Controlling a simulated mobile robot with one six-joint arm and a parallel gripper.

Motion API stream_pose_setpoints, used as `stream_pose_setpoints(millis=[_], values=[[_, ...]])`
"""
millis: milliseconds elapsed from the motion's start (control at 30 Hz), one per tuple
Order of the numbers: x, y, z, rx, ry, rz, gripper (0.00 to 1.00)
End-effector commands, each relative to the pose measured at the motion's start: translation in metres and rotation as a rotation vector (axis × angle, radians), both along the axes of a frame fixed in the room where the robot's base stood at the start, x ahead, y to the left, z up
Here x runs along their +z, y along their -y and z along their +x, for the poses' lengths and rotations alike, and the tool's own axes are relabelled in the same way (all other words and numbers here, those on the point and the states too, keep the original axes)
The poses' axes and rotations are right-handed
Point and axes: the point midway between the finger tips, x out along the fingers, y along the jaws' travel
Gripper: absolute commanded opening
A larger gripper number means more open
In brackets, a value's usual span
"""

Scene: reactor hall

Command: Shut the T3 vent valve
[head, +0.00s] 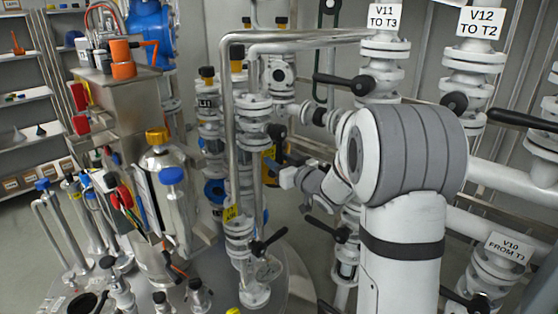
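No tag in the head view legibly reads T3 vent, so I cannot tell which valve it is. A black-lever valve (258,247) sits low on the vertical pipe left of my arm, its lever slanting up to the right. Another black lever (328,229) slants down to the right, just below my gripper. My gripper (284,178) points left in front of the pipework, close to these levers in the picture. Whether it touches anything is unclear. Its fingertips are small and partly lost against the pipes, so their opening does not show.
Tagged pipes V11 TO T3 (384,18), V12 TO T2 (481,22) and V10 FROM T3 (496,250) stand at the right with black levers. A steel cabinet (125,95) and blue-capped vessels (176,205) crowd the left. Grey floor (310,240) shows between pipes.

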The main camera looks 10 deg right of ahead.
Motion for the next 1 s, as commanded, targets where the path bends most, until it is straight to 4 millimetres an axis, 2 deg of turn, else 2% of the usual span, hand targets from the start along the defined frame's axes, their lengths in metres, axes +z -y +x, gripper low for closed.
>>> stream_pose_setpoints(millis=[167, 667, 1000], values=[[0.0, -0.0001, 0.0, 0.0, 0.0, 0.0, 0.4], [0.0001, -0.0004, -0.0003, 0.0, 0.0, 0.0, 0.0], [0.0003, -0.0017, 0.0, 0.002, -0.001, 0.002, 0.0]])
